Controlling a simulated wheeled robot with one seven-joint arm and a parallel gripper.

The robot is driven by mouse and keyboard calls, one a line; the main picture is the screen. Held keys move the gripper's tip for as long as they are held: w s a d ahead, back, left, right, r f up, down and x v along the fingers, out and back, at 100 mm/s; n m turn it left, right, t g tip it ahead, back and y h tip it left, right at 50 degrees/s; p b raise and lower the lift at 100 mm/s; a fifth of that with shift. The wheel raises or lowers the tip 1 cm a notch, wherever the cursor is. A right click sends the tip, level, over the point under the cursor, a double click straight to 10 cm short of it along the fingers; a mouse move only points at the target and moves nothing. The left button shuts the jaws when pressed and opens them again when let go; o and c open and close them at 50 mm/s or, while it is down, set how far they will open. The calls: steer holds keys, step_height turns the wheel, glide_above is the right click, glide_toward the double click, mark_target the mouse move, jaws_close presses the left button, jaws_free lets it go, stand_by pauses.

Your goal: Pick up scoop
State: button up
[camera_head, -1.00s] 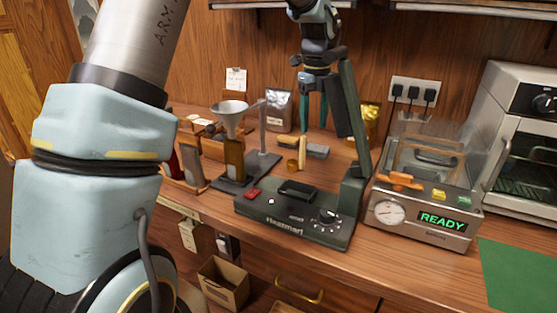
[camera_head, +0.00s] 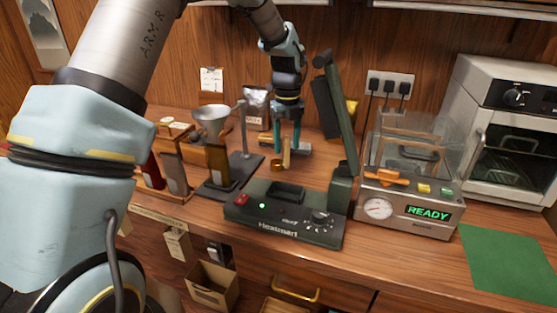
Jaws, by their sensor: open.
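The scoop (camera_head: 287,153) stands on the counter behind the black heat sealer, with a pale upright handle and a small brass cup at its lower left. My gripper (camera_head: 287,146) points down at the scoop, its two teal fingers open. In the picture the handle shows between the fingertips, and a gap shows on each side. I cannot tell from this angle whether the handle is fully between the fingers in depth.
The heat sealer (camera_head: 285,218) with its raised arm (camera_head: 338,110) stands in front and to the right. A silver pouch (camera_head: 256,107) stands behind. The READY machine (camera_head: 405,208) is farther right.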

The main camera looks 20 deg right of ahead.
steer(key=shift+f, duration=1.4)
steer(key=shift+c, duration=0.3)
jaws_close()
